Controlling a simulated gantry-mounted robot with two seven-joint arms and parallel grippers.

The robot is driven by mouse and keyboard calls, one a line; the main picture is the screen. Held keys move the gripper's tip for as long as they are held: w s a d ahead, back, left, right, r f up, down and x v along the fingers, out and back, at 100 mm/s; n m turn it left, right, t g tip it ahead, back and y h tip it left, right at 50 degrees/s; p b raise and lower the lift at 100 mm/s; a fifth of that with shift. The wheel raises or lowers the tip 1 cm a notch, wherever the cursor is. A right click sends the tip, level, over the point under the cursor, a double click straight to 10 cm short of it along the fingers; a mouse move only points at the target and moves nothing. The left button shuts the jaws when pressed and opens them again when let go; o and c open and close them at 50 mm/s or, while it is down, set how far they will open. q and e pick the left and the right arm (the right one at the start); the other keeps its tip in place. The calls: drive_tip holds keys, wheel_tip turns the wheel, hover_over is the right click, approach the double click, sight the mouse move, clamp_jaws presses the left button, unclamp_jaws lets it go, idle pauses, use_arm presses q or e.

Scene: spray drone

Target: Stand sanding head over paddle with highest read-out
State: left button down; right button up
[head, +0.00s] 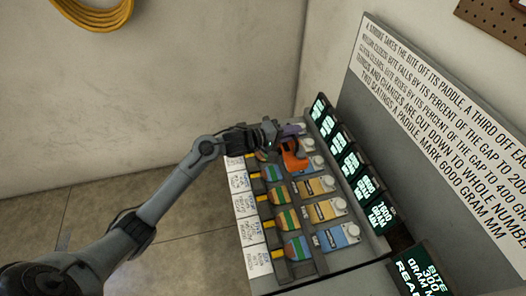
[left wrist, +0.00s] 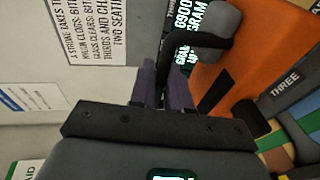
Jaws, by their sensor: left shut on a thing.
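The sanding head (head: 293,156) is orange with a dark handle and is up at the far part of the rack. My left gripper (head: 284,132) is at it, shut on its handle; the purple fingers (left wrist: 167,85) and the orange body (left wrist: 240,60) show large in the left wrist view. Several paddles (head: 325,209) with coloured faces lie in rows on the grey rack, and one marked THREE (left wrist: 285,79) is beside the orange body. Read-outs (head: 377,214) stand along the rack's right side; the nearest of that row seems to read 7600. Whether the head touches a paddle is unclear. My right gripper is out of view.
Striped pads (head: 286,221) and white cards (head: 246,206) line the rack's left side. A separate bite screen (head: 420,274) stands at the near right. A rule board (head: 440,120) leans behind. Floor (head: 140,205) at left is clear apart from my arm.

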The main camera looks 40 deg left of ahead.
use_arm(q)
drive_tip(key=shift+w+a+f+b, duration=0.1)
drive_tip(key=shift+a+f+b, duration=0.55)
drive_tip(key=shift+a+f, duration=2.1)
drive_tip(key=shift+w+a+f+b, duration=0.1)
drive_tip(key=shift+a+f+b, duration=0.55)
drive_tip(key=shift+a+f, duration=2.05)
drive_tip(key=shift+a+r, duration=0.2)
drive_tip(key=shift+a, duration=0.05)
drive_tip(key=c, duration=1.1)
unclamp_jaws()
drive_tip(key=shift+f, duration=0.15)
drive_tip(key=shift+s, duration=0.1)
drive_tip(key=shift+s+a+r, duration=0.15)
drive_tip(key=shift+s+r, duration=0.05)
drive_tip(key=shift+s, duration=0.05)
drive_tip(key=p+v, duration=0.2)
drive_tip(key=v, duration=0.9)
drive_tip(key=shift+s, duration=0.2)
